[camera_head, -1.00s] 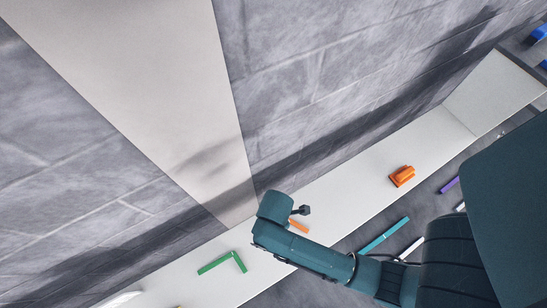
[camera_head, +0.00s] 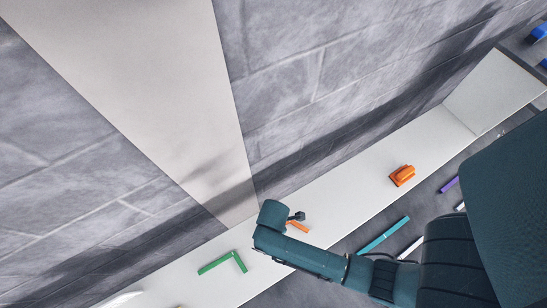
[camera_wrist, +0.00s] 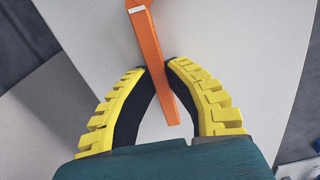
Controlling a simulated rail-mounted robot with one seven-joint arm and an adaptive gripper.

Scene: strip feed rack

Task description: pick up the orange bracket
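The orange bracket (camera_wrist: 151,50) is a slim bar running down the wrist view, with a small white patch near its upper end. Its upper part is cut off by the picture edge. My gripper (camera_wrist: 159,66) has yellow ribbed fingers with dark inner pads. Its tips are close together on either side of the bar, and look shut on it. The bar's lower end reaches back between the fingers. In the head view, part of the bracket (camera_head: 299,228) shows beside my wrist over the pale shelf. I cannot tell whether it is raised off the surface.
The pale shelf (camera_head: 345,195) runs diagonally along a grey tiled surface. A green angle piece (camera_head: 224,262) lies on it to the left, and an orange block (camera_head: 402,175) to the right. A teal bar (camera_head: 383,235) and a purple piece (camera_head: 450,184) lie beyond the shelf's lower edge.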

